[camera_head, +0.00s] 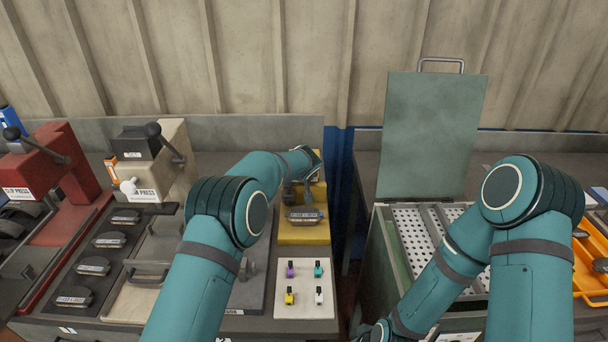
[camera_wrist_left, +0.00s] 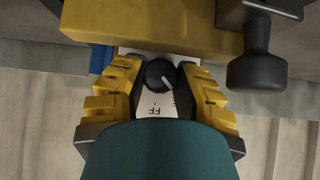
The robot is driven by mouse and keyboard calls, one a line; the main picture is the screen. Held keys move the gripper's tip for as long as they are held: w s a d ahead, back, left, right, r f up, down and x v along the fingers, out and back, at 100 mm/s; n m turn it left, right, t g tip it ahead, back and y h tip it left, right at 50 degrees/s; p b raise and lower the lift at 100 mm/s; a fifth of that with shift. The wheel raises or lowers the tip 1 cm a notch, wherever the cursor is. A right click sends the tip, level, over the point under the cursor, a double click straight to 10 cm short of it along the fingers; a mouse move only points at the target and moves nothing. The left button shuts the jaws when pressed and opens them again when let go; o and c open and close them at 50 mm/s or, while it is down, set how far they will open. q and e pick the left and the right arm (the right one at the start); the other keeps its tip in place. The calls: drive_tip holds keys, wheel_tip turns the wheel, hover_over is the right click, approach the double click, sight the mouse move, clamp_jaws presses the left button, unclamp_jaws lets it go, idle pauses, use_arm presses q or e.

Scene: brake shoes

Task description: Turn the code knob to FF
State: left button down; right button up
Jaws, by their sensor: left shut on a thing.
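The code knob (camera_wrist_left: 158,74) is a round dark knob with a white pointer line, on the yellow machine (camera_wrist_left: 150,20). In the left wrist view its pointer slants toward the lower right. The printed FF mark (camera_wrist_left: 154,111) lies below the knob, and the pointer is not lined up with it. Another mark to the right is partly hidden by a finger. My left gripper (camera_wrist_left: 160,88) is shut on the knob, one yellow-padded finger on each side. In the head view the yellow machine (camera_head: 302,236) hides the knob. My right gripper (camera_head: 376,333) is only partly visible at the bottom edge.
A dark handle (camera_wrist_left: 257,75) hangs close to the right of my left gripper. A white pad with small coloured clips (camera_head: 304,284) lies in front of the machine. A beige press (camera_head: 165,165) and red press (camera_head: 65,170) stand left; an open-lidded perforated box (camera_head: 415,235) stands right.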

use_arm(q)
drive_tip(key=shift+f+b, duration=0.2)
drive_tip(key=shift+b, duration=0.35)
drive_tip(key=shift+m+y+b, duration=0.3)
drive_tip(key=shift+y+b, duration=0.15)
drive_tip(key=shift+y, duration=0.15)
drive_tip(key=shift+r, duration=0.15)
drive_tip(key=c, duration=0.6)
unclamp_jaws()
drive_tip(key=shift+c, duration=0.2)
